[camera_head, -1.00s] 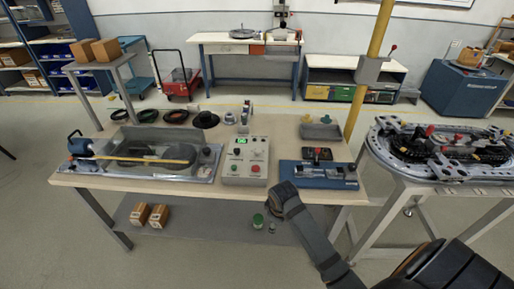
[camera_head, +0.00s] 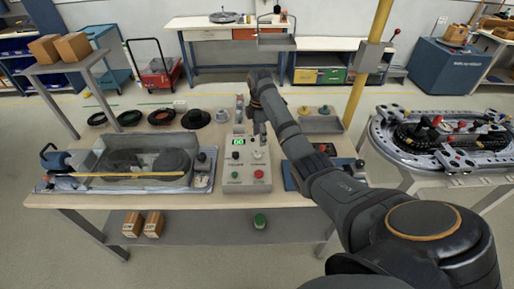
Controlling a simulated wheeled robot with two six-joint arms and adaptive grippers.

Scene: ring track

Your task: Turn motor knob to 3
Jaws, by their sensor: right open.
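The control box (camera_head: 248,182) stands at the middle front of the workbench. Its green display (camera_head: 238,142) is lit, but the digits are too small to read surely. Small knobs (camera_head: 258,155) sit below the display, with a green button (camera_head: 235,174) and a red button (camera_head: 259,174) beneath. The labels are too small to tell which knob is the motor knob or where it points. My right arm reaches in from the lower right. My right gripper (camera_head: 261,127) points down just behind the box's right top edge, open and apart from the knobs. My left gripper is out of view.
A clear-walled tank (camera_head: 145,180) with a belt drive stands left of the box. A blue fixture (camera_head: 290,175) is on the right, partly hidden by my arm. A grey tray (camera_head: 322,124) and black rings (camera_head: 131,118) lie at the back. A yellow post (camera_head: 372,60) rises behind.

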